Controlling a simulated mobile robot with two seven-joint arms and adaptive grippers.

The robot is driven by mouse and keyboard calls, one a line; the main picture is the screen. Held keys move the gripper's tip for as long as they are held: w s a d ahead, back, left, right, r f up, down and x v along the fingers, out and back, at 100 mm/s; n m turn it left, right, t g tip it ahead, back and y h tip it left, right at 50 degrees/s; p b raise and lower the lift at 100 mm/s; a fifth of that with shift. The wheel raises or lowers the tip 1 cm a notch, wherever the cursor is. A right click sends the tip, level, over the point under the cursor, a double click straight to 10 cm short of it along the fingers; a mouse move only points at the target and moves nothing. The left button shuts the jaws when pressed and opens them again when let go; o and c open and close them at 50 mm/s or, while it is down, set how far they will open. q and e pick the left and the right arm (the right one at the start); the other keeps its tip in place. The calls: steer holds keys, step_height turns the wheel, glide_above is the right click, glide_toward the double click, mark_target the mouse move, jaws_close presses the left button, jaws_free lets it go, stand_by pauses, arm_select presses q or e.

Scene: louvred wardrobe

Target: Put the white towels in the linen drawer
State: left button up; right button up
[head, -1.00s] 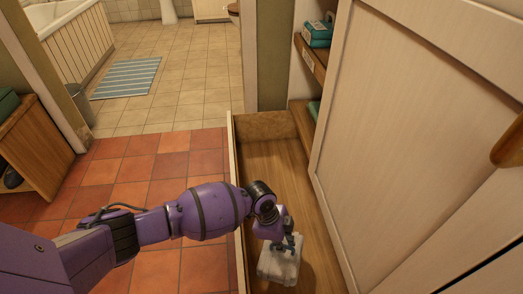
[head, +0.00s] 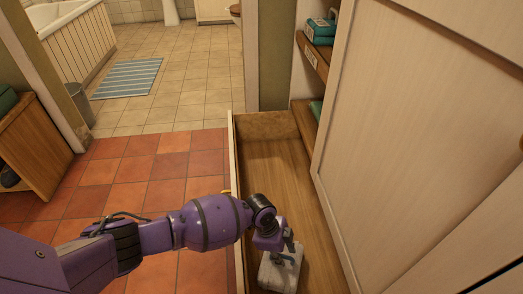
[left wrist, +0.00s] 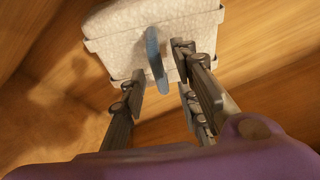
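My left gripper (head: 287,248) is right at the bundle, reaching over the drawer's left wall. In the left wrist view its fingers (left wrist: 160,68) are apart, one on each side of the strip, with gaps visible. My right gripper is not in view.
The pale wardrobe door (head: 410,130) stands close along the drawer's right side. Shelves (head: 312,55) with teal items (head: 320,30) are behind it. The far part of the drawer is bare. Red floor tiles (head: 150,165) lie clear to the left.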

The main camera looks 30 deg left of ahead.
arm_select(q)
steer(key=shift+w+d+r, duration=0.1)
steer(key=shift+w+r, duration=0.15)
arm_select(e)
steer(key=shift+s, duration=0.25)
